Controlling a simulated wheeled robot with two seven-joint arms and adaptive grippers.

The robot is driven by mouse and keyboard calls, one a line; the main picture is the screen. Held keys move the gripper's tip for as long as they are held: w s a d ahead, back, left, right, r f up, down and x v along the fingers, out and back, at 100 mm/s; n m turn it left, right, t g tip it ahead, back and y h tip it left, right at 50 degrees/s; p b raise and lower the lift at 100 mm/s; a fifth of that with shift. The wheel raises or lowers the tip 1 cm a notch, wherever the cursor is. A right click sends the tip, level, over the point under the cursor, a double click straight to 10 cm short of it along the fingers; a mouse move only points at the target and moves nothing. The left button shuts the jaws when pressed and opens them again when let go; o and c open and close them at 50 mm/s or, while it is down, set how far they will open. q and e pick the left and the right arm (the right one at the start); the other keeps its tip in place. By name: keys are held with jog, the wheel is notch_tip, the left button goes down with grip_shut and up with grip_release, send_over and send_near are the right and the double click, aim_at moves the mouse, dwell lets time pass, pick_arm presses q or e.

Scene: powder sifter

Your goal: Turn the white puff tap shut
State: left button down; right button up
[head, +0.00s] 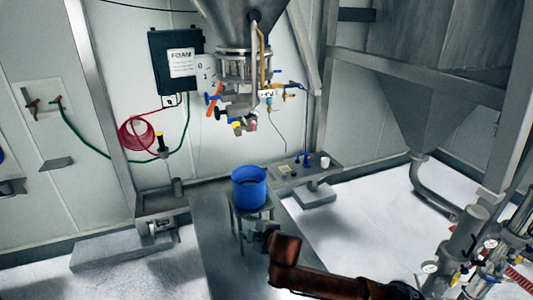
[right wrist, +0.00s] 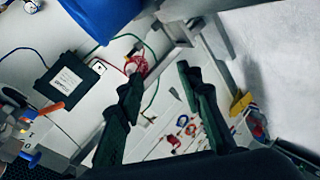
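Under the steel hopper, a cluster of valves and small taps (head: 240,105) hangs in the head view. A small white piece, which looks like the white puff tap (head: 266,93), sits on the right side of the cluster, near a blue-handled fitting. It is too small to tell how its handle is turned. My right gripper (head: 260,238) is low in front of the blue bucket, well below the taps. In the right wrist view its two dark fingers (right wrist: 158,88) are apart with nothing between them. My left gripper is not in view.
The blue bucket (head: 249,193) stands on a small stand below the hopper outlet; its side also shows in the right wrist view (right wrist: 100,15). A black FOAM box (head: 176,60) and red hose (head: 137,136) hang behind. A steel post (head: 97,85) stands left. White floor lies right.

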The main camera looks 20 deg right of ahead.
jog(key=w+d+r+n+t, duration=0.1)
jog(key=w+d+r, duration=0.15)
jog(key=r, duration=0.75)
jog(key=w+d+r+n+t, duration=0.1)
jog(key=w+r+n+t, duration=0.15)
jog(key=r, duration=0.75)
jog(key=t+h, duration=0.2)
jog(key=h, duration=0.1)
send_near(266, 95)
jog(key=w, duration=0.2)
jog(key=w+p, duration=0.1)
jog(key=w, duration=0.1)
jog(key=w+p, duration=0.1)
jog(key=w, duration=0.1)
jog(key=w+p, duration=0.1)
jog(key=w, duration=0.1)
jog(key=shift+w+d+r+p, duration=0.1)
jog(key=shift+d+r+p, duration=0.1)
jog(key=shift+d+p, duration=0.15)
jog(key=shift+w+f, duration=0.1)
jog(key=shift+w, duration=0.45)
jog(key=shift+c, duration=0.6)
grip_shut()
